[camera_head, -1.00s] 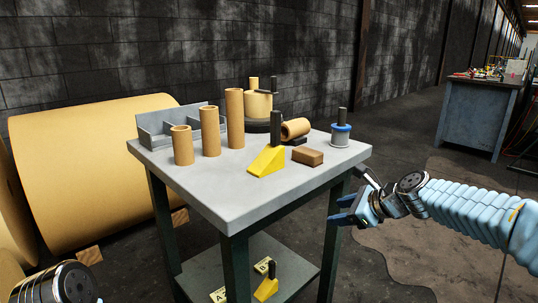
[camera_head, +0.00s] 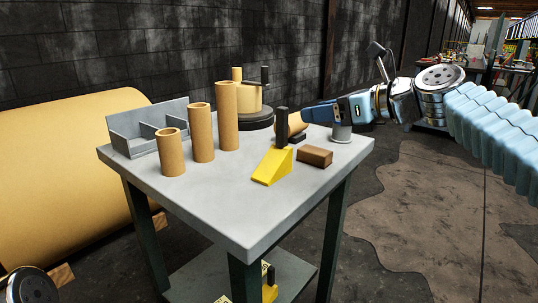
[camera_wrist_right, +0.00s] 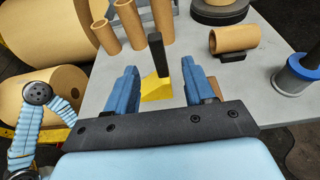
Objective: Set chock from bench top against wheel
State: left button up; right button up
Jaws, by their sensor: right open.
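The yellow wedge-shaped chock (camera_head: 272,167) with an upright dark handle stands on the grey bench top (camera_head: 235,215). It also shows between my right fingers in the right wrist view (camera_wrist_right: 155,90). My right gripper (camera_head: 306,114) is raised over the back right of the bench, its blue fingers apart and empty; in the wrist view, its open jaws (camera_wrist_right: 160,82) face the chock's handle. A second yellow chock (camera_head: 269,291) is partly visible on the lower shelf. I cannot make out a wheel. Part of my left arm shows at lower left, but its gripper is not in view.
Cardboard tubes (camera_head: 171,153) and a grey divided rack (camera_head: 125,132) stand left of the chock. A brown block (camera_head: 315,156) lies just right of it. A lying tube (camera_wrist_right: 236,38) and a blue-rimmed spool (camera_wrist_right: 296,76) are nearby. A large yellow roll (camera_head: 75,170) lies beyond the bench.

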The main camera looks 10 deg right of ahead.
aim_at(286, 115)
jog(key=x, duration=0.6)
jog(key=p+x, duration=0.1)
jog(key=x, duration=0.4)
jog(key=shift+w+a, duration=0.1)
jog(key=shift+a, duration=0.25)
grip_shut()
